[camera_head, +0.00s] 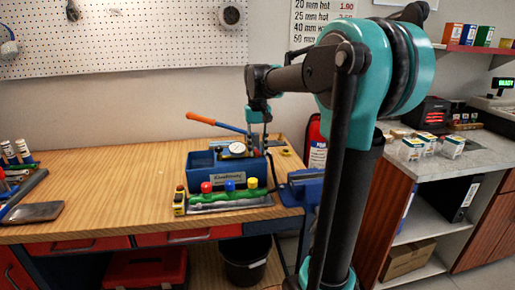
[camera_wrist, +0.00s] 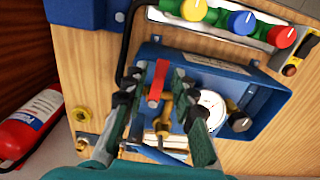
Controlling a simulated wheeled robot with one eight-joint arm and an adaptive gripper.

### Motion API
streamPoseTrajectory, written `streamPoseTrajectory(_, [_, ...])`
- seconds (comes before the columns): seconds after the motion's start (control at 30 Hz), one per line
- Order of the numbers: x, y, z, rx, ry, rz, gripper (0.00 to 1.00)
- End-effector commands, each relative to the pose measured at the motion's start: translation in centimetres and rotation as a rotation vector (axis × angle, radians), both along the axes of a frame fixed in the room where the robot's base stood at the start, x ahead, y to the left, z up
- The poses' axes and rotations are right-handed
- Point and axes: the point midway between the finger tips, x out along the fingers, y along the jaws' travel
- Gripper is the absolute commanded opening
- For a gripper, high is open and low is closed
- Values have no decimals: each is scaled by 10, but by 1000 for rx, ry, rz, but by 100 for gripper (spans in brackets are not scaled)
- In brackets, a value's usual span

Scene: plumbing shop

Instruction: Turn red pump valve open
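The blue test pump (camera_head: 238,173) stands on the wooden bench, and its blue tank (camera_wrist: 235,80) shows in the wrist view. A small red valve lever (camera_wrist: 156,84) sits over a brass fitting (camera_wrist: 163,126) on the pump, beside a round white gauge (camera_wrist: 211,103). My gripper (camera_wrist: 161,72) is open, with one finger on each side of the red lever. I cannot tell whether either finger touches it. In the head view my gripper (camera_head: 256,126) is above the pump, and the lever cannot be made out there.
A green manifold (camera_head: 233,196) with red, blue and yellow knobs lies in front of the pump. The pump's orange-ended handle (camera_head: 205,119) slants up to the left. A blue vise (camera_head: 303,190) is at the bench's right end. A red extinguisher (camera_wrist: 28,124) stands beyond it.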

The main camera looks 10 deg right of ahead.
Motion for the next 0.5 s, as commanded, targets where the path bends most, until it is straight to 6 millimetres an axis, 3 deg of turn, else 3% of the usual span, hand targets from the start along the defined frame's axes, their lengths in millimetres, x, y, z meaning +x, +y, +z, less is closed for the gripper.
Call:
streamPoseTrajectory(0.03, [0, 0, 0, 0, 0, 0, 17])
streamPoseTrajectory(0.17, [0, 0, 0, 0, 0, 0, 0])
streamPoseTrajectory(0.5, [0, -1, 0, 0, 0, 10, 0])
